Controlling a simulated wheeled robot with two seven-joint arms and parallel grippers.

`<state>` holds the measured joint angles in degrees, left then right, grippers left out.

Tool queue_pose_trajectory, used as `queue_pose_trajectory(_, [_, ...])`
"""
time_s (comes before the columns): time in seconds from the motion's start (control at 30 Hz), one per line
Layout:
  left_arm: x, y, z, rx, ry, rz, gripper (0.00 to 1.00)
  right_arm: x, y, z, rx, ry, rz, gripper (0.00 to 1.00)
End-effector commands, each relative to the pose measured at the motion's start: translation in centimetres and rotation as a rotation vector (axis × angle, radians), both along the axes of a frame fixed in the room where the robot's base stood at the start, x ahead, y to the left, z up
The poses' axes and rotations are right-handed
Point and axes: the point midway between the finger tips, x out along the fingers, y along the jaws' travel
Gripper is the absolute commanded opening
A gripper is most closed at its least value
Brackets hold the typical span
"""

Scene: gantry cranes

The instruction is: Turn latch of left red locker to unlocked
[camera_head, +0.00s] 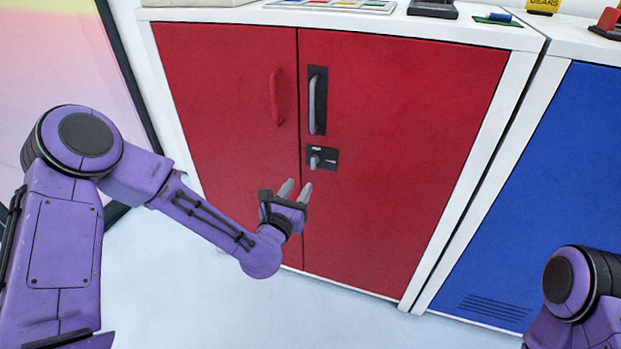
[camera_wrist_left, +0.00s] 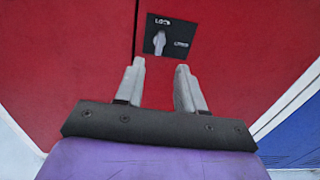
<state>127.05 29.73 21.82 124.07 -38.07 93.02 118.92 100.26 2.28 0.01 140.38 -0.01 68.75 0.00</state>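The red locker (camera_head: 400,130) has two closed doors in a white frame. Its latch (camera_head: 316,160) is a small grey knob on a black plate, on the right door just beside the seam between the doors. In the left wrist view the latch (camera_wrist_left: 160,42) points roughly up and down, below a label that reads like "LOCK". My left gripper (camera_head: 297,189) is open and empty, just below the latch in the picture and apart from it. Its two fingers (camera_wrist_left: 159,80) also show in the left wrist view, pointing toward the latch plate. My right gripper is not in view.
A black-backed grey handle (camera_head: 317,100) stands above the latch, and a red handle (camera_head: 276,97) is on the left door. A blue locker (camera_head: 550,190) stands to the right. Several items lie on the white tops. The pale floor (camera_head: 230,310) in front is clear.

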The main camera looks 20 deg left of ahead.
Motion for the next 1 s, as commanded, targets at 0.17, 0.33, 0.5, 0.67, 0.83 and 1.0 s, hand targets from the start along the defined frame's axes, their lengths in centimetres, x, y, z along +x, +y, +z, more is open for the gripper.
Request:
queue_pose_trajectory(0.17, [3.4, -0.1, 0.1, 0.001, 0.0, 0.0, 0.38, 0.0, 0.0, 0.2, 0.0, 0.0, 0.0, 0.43])
queue_pose_trajectory(0.33, [7.1, -0.2, 0.1, 0.002, 0.002, 0.001, 0.38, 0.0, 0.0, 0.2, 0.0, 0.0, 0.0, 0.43])
queue_pose_trajectory(0.5, [9.4, -0.3, 0.0, 0.002, 0.004, 0.0, 0.38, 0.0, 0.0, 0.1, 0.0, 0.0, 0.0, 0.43])
queue_pose_trajectory(0.67, [10.0, -0.4, 0.0, 0.001, 0.006, -0.001, 0.38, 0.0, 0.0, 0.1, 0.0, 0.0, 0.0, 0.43])
queue_pose_trajectory(0.83, [9.9, -0.3, 0.0, 0.002, 0.006, -0.001, 0.35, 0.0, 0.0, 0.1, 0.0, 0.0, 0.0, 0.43])
queue_pose_trajectory(1.0, [9.9, -0.3, 0.0, 0.002, 0.006, 0.0, 0.0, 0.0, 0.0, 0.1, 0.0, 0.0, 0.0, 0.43])
